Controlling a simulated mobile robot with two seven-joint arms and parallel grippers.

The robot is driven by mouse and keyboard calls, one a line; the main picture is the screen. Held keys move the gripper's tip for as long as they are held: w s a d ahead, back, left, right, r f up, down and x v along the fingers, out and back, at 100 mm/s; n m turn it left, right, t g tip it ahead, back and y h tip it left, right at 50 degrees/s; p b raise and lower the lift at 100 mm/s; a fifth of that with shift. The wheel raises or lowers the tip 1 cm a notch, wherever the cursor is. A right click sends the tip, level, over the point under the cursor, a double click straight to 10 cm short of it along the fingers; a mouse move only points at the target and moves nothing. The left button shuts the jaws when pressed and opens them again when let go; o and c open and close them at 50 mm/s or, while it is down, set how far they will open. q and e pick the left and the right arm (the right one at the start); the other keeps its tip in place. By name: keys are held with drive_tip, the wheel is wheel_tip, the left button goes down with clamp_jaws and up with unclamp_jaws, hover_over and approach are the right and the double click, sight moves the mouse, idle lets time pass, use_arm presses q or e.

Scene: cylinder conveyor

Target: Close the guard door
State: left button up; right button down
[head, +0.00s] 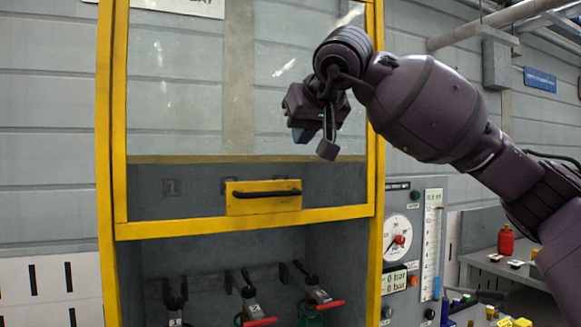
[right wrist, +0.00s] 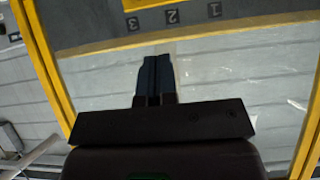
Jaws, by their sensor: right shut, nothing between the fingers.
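The guard door (head: 240,232) is a yellow-framed clear panel on a tall yellow-framed cabinet. Its bottom edge is raised, and the space below it is open. A black bar handle (head: 268,193) sits on a yellow plate low on the door. My right gripper (head: 327,150) is in front of the window, above and right of the handle, not touching it. In the right wrist view its dark fingers (right wrist: 153,80) are together and empty, with the window behind and the yellow frame (right wrist: 165,45) beyond. My left gripper is not in view.
Under the door, several valve-like fittings with hoses and red-tipped levers (head: 262,321) stand inside the cabinet. A panel with a round gauge (head: 398,238) is on the right. Beyond it, a bench carries a red bottle (head: 506,239). My right arm crosses the upper right.

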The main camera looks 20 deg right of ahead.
drive_tip(key=p, duration=0.1)
approach(283, 181)
drive_tip(key=a, duration=0.2)
drive_tip(key=f, duration=0.1)
drive_tip(key=w+f, duration=0.1)
drive_tip(key=f, duration=0.3)
drive_tip(key=shift+w+a, duration=0.25)
drive_tip(key=shift+w, duration=0.1)
